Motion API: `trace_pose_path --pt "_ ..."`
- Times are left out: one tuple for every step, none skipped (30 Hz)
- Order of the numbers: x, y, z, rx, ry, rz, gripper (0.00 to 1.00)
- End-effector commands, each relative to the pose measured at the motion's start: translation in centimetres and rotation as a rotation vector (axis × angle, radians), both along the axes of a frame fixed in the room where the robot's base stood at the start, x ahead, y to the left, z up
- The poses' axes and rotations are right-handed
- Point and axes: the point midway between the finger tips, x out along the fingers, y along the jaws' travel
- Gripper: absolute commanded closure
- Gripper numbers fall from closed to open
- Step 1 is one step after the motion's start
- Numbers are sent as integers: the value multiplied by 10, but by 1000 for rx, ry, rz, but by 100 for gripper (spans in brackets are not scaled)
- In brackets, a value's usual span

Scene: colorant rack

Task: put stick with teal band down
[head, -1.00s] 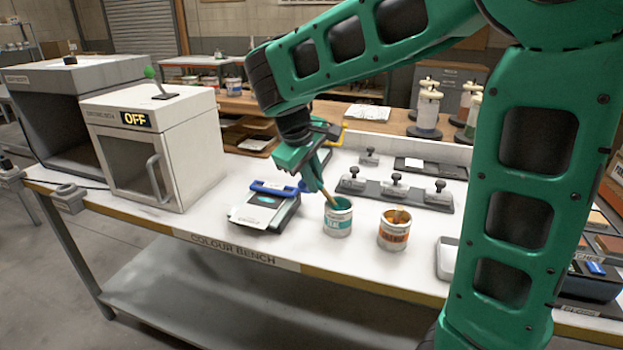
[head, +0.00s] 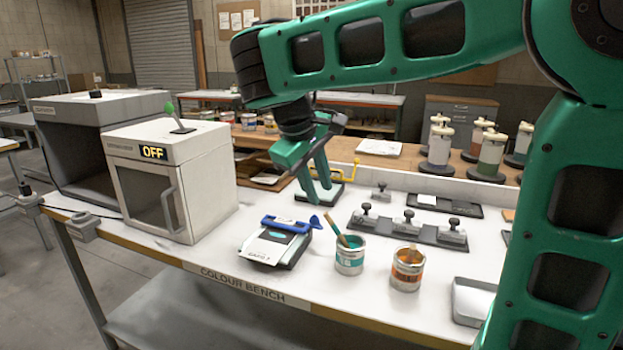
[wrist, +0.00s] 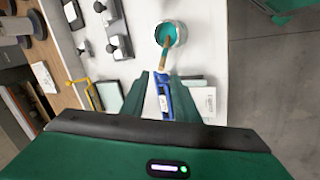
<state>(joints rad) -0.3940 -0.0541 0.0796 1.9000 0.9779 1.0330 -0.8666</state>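The stick (head: 341,232) leans in the teal-labelled can (head: 349,261), its upper end sticking out over the rim; its lower end is hidden. In the wrist view the stick (wrist: 163,58) stands out of the can of teal paint (wrist: 180,34) towards my gripper. My gripper (head: 317,188) is open and empty, behind and left of the can, apart from the stick. Its two fingers (wrist: 164,87) show a clear gap in the wrist view.
An orange-labelled can (head: 406,275) with another stick stands right of the teal one. A dark rack with knobbed blocks (head: 422,234) lies behind the cans. A white tray (head: 472,307) is at front right.

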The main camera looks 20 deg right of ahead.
Motion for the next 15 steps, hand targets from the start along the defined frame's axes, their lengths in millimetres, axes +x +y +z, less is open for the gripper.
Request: trace_pose_path --pt "-1 4 8 3 -2 0 72" --pt "-2 5 11 1 0 0 72" --pt "-3 6 15 1 -1 0 72" --pt "-4 7 17 1 -1 0 72" --pt "-4 8 20 1 -1 0 72" --pt "-5 9 22 0 0 -1 72" --pt "-6 10 23 0 0 0 72" --pt "-6 10 25 1 0 0 72" --pt "-6 11 26 1 0 -1 72" --pt "-7 11 27 1 0 -1 72" --pt "-7 11 27 1 0 -1 72" --pt "-7 11 27 1 1 -1 72" --pt "-7 11 27 1 1 -1 72" --pt "-7 11 27 1 1 0 72" --pt "-7 11 27 1 1 0 72"
